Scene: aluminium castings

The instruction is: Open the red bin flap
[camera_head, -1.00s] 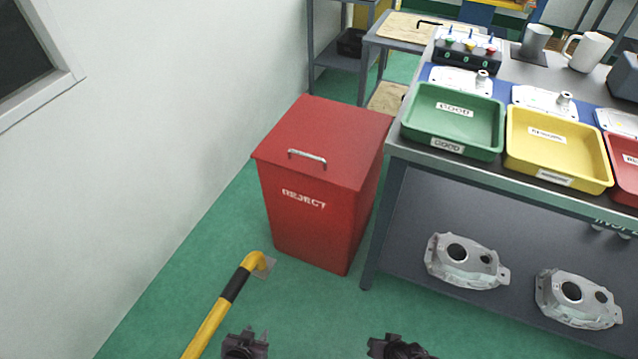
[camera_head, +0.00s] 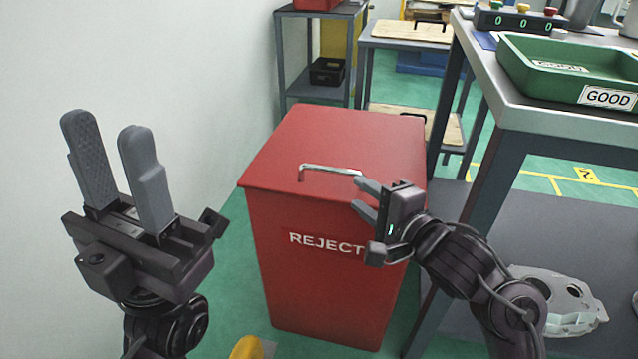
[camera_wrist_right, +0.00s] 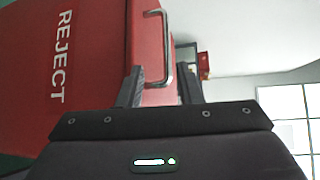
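The red bin (camera_head: 330,270) marked REJECT stands on the floor in the middle of the head view. Its flap (camera_head: 350,135) lies closed on top, with a metal bar handle (camera_head: 330,168) near the front edge. My right gripper (camera_head: 358,196) is open at the front right of the flap, close to the handle's right end. In the right wrist view the handle (camera_wrist_right: 166,50) shows between and just beyond the two spread fingers (camera_wrist_right: 160,88); I see no grip on it. My left gripper (camera_head: 110,135) is open, empty and raised, fingers up, left of the bin.
A workbench (camera_head: 545,120) with a green GOOD tray (camera_head: 530,75) stands right of the bin, close to my right arm. A white wall (camera_head: 200,100) is on the left. A yellow rail (camera_head: 247,348) shows at the bottom.

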